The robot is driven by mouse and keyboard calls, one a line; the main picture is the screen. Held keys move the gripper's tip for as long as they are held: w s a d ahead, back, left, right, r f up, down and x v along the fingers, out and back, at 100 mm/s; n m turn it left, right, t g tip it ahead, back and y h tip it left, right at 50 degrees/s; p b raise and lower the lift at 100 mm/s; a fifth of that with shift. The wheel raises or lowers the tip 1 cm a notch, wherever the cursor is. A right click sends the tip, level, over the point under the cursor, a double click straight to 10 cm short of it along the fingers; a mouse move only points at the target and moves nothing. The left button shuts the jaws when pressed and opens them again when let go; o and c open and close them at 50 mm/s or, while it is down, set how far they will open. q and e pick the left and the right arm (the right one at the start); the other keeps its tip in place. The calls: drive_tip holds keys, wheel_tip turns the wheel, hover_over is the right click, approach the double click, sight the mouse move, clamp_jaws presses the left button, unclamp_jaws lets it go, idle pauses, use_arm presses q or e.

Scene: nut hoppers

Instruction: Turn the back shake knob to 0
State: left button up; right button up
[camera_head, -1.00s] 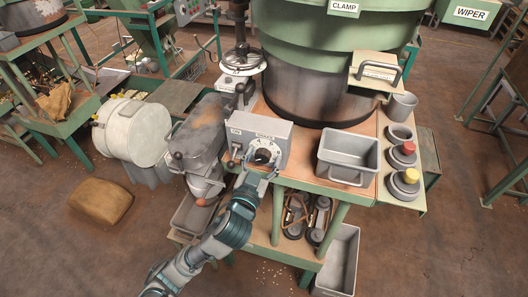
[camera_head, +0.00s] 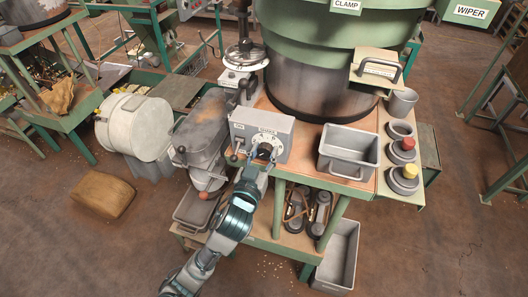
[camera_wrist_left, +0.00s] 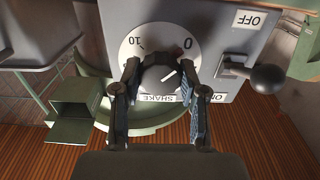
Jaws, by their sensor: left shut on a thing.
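The shake knob (camera_wrist_left: 158,79) is dark and round with a white pointer line, on a white dial on the front of the grey control box (camera_head: 276,130). In the left wrist view the dial appears upside down, with 0 at upper right and 10 at upper left. The pointer line slants up and right on the knob's face. My left gripper (camera_wrist_left: 159,70) is shut on the knob, one finger on each side. In the head view the gripper (camera_head: 258,165) partly covers the knob (camera_head: 265,149). My right gripper is out of view.
An on/off lever with a black ball (camera_wrist_left: 269,78) sticks out beside the dial. A large green hopper (camera_head: 330,60) stands behind.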

sight(265, 148)
use_arm(q)
drive_tip(key=shift+f, duration=0.1)
drive_tip(key=o, duration=1.1)
drive_tip(key=shift+o, duration=0.2)
drive_tip(key=shift+w+d, duration=0.1)
drive_tip(key=shift+w, duration=0.05)
drive_tip(key=shift+r, duration=0.2)
wheel_tip(265, 148, up, 10)
drive_tip(key=shift+d+f, duration=0.1)
drive_tip(key=shift+f, duration=0.15)
drive_tip(key=shift+f, duration=0.1)
